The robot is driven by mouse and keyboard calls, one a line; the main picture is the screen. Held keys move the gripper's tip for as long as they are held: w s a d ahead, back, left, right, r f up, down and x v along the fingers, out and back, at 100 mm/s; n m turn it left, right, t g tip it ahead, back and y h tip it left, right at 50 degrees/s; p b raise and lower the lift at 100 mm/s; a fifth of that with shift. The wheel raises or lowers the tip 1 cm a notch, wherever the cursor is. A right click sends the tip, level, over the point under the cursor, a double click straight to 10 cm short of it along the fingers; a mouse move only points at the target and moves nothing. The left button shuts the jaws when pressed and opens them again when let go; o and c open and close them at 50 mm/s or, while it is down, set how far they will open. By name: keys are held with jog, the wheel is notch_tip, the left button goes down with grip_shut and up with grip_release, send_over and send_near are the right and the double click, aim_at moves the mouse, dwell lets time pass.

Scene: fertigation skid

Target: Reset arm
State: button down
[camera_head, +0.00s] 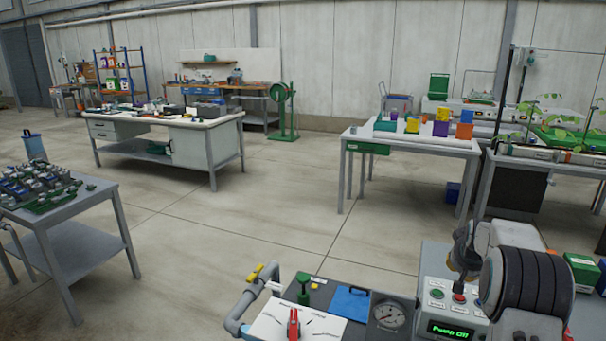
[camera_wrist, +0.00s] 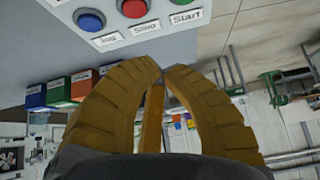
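My gripper (camera_wrist: 163,72) shows in the wrist view with its ribbed yellow-brown fingers curved together and the tips meeting. Nothing shows between them. In the head view my gripper (camera_head: 462,262) is at the lower right, just above the control panel (camera_head: 432,311), partly hidden by my dark arm. The panel has a green button (camera_head: 437,294), a red button (camera_head: 459,298) and a lit display (camera_head: 450,331) reading "Pump Off". In the wrist view the blue Jog button (camera_wrist: 89,20), red Stop button (camera_wrist: 134,8) and Start label (camera_wrist: 186,16) lie beyond the fingertips.
A gauge (camera_head: 390,315), blue clipboard-like item (camera_head: 350,303) and red-handled valve (camera_head: 293,324) sit left of the panel. Green boxes (camera_head: 582,272) stand right of my arm. A white table (camera_head: 420,142) with coloured blocks stands behind. Open floor (camera_head: 270,225) lies at middle left.

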jog(key=s+a+r+n+y, duration=0.1)
jog(key=s+a+r, duration=0.2)
jog(key=s+a, duration=0.35)
jog(key=s+a+r+n+g, duration=0.1)
jog(key=s+a+r, duration=0.2)
jog(key=s+a, duration=0.3)
jog(key=s+a+r+n+y, duration=0.1)
jog(key=s+a+r, duration=0.35)
jog(key=a, duration=0.35)
jog(key=s+a+f, duration=0.1)
jog(key=s+a, duration=0.1)
jog(key=s, duration=0.5)
jog(key=s+a+f+n+g, duration=0.1)
jog(key=s+a+f, duration=0.1)
jog(key=s, duration=0.5)
jog(key=s+a+f+n+g+y, duration=0.1)
jog(key=s+a, duration=0.3)
jog(key=s, duration=0.4)
jog(key=shift+f, duration=0.3)
